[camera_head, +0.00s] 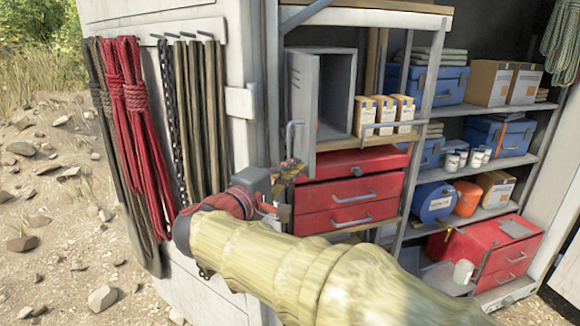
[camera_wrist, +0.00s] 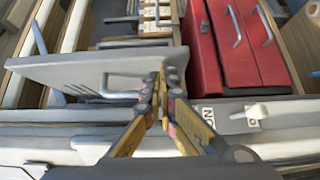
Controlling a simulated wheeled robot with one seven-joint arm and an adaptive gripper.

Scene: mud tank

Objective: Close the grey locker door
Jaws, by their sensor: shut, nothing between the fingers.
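The grey locker (camera_head: 341,85) sits on the shelf above the red drawers, its inside showing. Its grey door (camera_head: 303,92) stands open, hinged at the left and swung out toward the front. The door's bar handle (camera_head: 290,135) is low on its outer face. In the wrist view the door (camera_wrist: 70,73) and its handle (camera_wrist: 122,93) lie left of my fingers. My gripper (camera_head: 292,170) is shut and empty, just below the door's lower end. In the wrist view my gripper (camera_wrist: 163,82) overlaps the door's edge near the handle; I cannot tell if they touch.
The red drawer unit (camera_head: 350,190) with bar handles is below the locker. Small boxes (camera_head: 383,112) stand right of it. A white side panel (camera_head: 235,105) with red rope (camera_head: 130,95) and a chain is at the left. Shelves with blue cases (camera_head: 435,84) are further right.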

